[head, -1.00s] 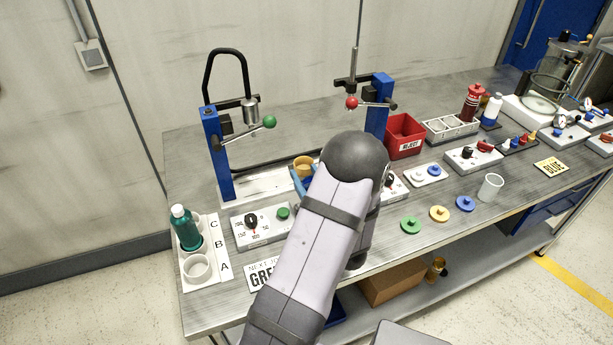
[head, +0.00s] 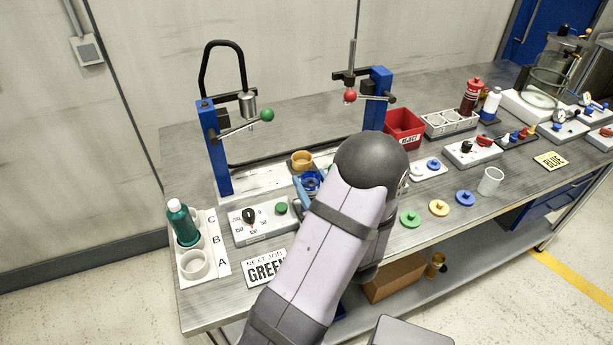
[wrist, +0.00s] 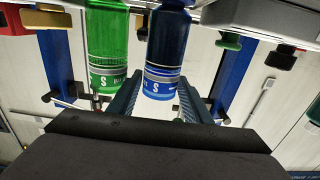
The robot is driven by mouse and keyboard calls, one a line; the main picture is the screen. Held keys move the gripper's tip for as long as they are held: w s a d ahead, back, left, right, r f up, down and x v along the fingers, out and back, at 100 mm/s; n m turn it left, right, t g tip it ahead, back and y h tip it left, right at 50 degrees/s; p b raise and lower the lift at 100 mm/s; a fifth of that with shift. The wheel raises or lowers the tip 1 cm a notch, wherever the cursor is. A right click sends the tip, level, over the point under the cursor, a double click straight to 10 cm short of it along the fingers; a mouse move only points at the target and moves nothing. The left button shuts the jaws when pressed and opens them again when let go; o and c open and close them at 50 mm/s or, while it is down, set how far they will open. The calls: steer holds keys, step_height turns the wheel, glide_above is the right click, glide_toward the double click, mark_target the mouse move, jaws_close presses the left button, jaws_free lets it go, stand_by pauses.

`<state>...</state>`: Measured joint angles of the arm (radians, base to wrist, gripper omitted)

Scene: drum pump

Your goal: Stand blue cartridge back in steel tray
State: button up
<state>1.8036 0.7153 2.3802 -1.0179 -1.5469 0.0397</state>
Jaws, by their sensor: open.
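A blue cartridge (wrist: 167,50) shows in the wrist view, with a white S on its label. It lies between the two fingers of my gripper (wrist: 163,100), which stand apart on either side of it. A green cartridge (wrist: 107,45) is beside it on the left. In the head view my arm covers most of this spot, and my gripper's blue fingers (head: 305,188) show only in part by the left station. A grey steel-looking tray (head: 455,131) with several round openings stands at the back right. I cannot tell whether the fingers touch the cartridge.
A left blue stand (head: 214,150) and a right blue stand (head: 377,100) rise near the arm, with levers. A yellow cup (head: 302,160) sits between them. A red bin (head: 404,130) adjoins the tray. A teal bottle (head: 182,222) stands in a white rack at far left.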

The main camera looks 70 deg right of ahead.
steer(key=shift+v, duration=1.5)
